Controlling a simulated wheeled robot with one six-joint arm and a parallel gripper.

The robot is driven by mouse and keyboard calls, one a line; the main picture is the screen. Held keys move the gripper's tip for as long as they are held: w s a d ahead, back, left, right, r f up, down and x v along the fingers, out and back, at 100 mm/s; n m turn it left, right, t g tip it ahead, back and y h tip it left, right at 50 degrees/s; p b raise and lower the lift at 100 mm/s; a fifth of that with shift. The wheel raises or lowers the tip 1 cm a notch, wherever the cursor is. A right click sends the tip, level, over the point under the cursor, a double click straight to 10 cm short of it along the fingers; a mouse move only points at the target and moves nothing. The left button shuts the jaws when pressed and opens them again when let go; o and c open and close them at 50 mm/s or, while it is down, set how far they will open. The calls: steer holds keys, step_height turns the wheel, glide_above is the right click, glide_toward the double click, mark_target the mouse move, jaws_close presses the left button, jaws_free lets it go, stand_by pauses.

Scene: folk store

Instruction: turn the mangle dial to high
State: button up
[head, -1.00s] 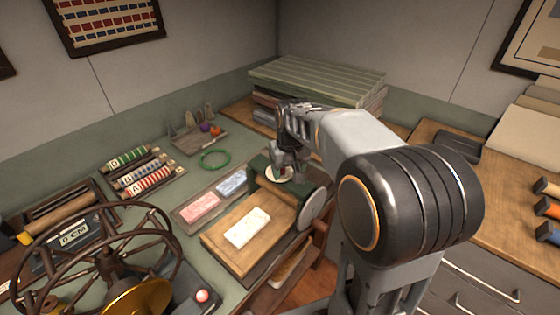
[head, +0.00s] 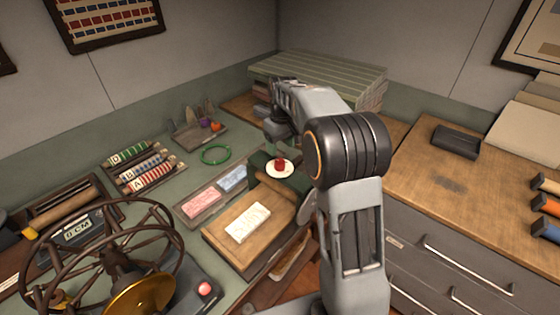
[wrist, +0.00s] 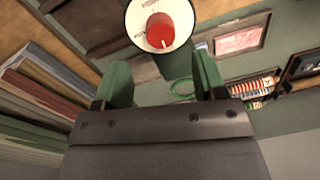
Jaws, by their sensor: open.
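The mangle dial is a white disc (head: 271,171) with a red knob (head: 280,163), on top of the dark green mangle (head: 258,160). In the wrist view the red knob (wrist: 161,31) stands on the white disc (wrist: 136,20) at the top edge, beyond my fingertips. Small markings ring the disc, but I cannot read them. My gripper (wrist: 163,78) is open and empty, its two green fingers apart and clear of the knob. In the head view my arm is raised behind the dial, and the fingertips are hard to make out.
A wooden board with a white block (head: 248,222) lies in front of the mangle. A tray with pink (head: 202,202) and blue blocks is to its left. A green ring (head: 216,155) lies behind. Stacked green boards (head: 318,78) fill the back corner. A spoked wheel (head: 110,255) stands front left.

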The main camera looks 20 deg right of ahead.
mark_target(280, 161)
steer(key=shift+a+f+p, duration=0.1)
steer(key=shift+f+p, duration=0.25)
steer(key=shift+f, duration=3.15)
steer(key=shift+c, duration=0.2)
steer(key=c, duration=0.9)
